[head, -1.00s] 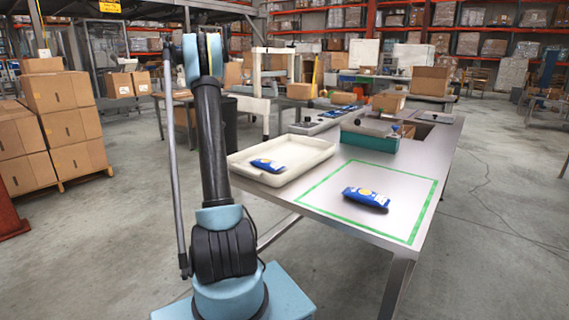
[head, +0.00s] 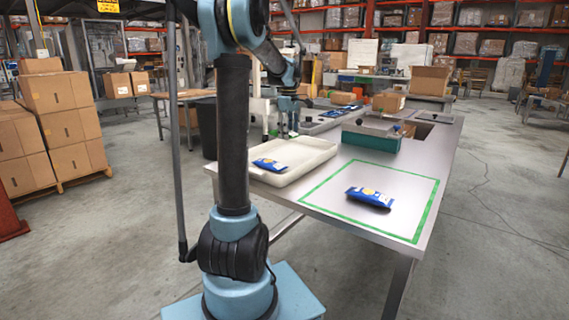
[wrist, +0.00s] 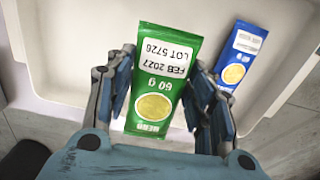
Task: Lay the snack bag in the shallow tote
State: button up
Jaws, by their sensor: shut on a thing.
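A green snack bag (wrist: 158,112) with a white label and a yellow disc is held in my gripper (wrist: 163,62), which is shut on it. Behind the bag in the wrist view is the shallow white tote (wrist: 85,45). A blue snack bag (wrist: 240,58) lies inside it, to the right of the held bag. In the head view my gripper (head: 287,125) is above the far left side of the tote (head: 310,163), and the blue bag (head: 271,165) lies near the tote's left end.
Another blue bag (head: 370,197) lies on the table (head: 325,210) inside a green taped outline (head: 432,205).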

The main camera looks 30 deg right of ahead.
aim_at(291, 161)
jog(key=shift+s+a+r, duration=0.1)
jog(key=shift+s+r, duration=0.05)
jog(key=shift+s, duration=0.45)
jog(key=shift+s+a+r, duration=0.1)
jog(key=shift+s+r, duration=0.05)
jog(key=shift+s, duration=0.45)
jog(key=shift+s+f, duration=0.2)
jog(key=shift+f, duration=4.75)
jog(key=shift+f, duration=0.1)
jog(key=o, duration=1.1)
jog(key=shift+c, duration=0.2)
